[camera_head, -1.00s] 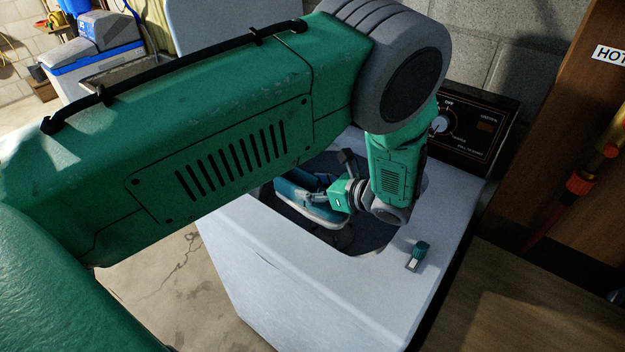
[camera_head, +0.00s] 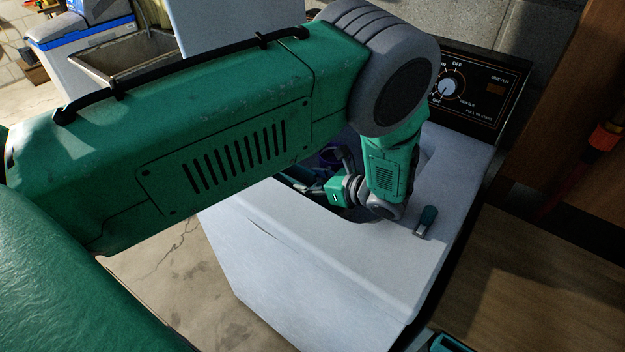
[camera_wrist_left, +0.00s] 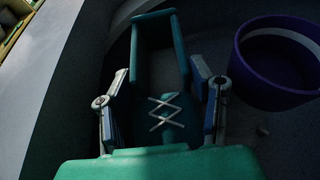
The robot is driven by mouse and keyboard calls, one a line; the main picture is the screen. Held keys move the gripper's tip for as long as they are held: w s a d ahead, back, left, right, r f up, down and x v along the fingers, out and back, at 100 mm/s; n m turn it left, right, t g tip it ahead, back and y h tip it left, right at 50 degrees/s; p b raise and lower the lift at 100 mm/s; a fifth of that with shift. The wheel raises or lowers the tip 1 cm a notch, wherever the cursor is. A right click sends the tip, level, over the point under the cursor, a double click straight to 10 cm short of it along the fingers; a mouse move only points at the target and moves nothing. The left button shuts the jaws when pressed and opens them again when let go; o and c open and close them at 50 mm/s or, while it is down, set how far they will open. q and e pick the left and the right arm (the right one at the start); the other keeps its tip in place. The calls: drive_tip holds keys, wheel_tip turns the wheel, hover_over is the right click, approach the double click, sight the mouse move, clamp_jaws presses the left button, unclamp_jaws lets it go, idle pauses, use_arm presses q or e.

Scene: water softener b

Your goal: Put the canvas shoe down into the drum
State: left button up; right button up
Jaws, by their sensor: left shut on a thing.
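The canvas shoe (camera_wrist_left: 158,65) is teal with white crossed laces. My left gripper (camera_wrist_left: 162,88) is shut on it, one finger on each side. In the head view my left gripper (camera_head: 318,188) is down at the top opening of the white washer (camera_head: 300,255), partly behind my own arm. Only a little of the shoe shows there. The dark inside of the drum (camera_wrist_left: 218,25) lies around the shoe in the wrist view. I cannot tell whether the shoe touches the drum's floor. My right gripper is not in view.
A purple round, hollow thing (camera_wrist_left: 279,65) lies in the drum to the right of the shoe. The control panel (camera_head: 470,88) stands behind. A wooden surface (camera_head: 500,290) is at right.

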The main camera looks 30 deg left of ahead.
use_arm(q)
drive_tip(key=o, duration=1.4)
drive_tip(key=shift+a, duration=0.25)
drive_tip(key=shift+a+f, duration=0.15)
drive_tip(key=shift+a, duration=0.2)
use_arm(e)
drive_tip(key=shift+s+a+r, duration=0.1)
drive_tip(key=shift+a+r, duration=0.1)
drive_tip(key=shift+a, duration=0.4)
use_arm(q)
drive_tip(key=r, duration=0.9)
drive_tip(key=shift+a+r, duration=0.25)
drive_tip(key=shift+r, duration=0.15)
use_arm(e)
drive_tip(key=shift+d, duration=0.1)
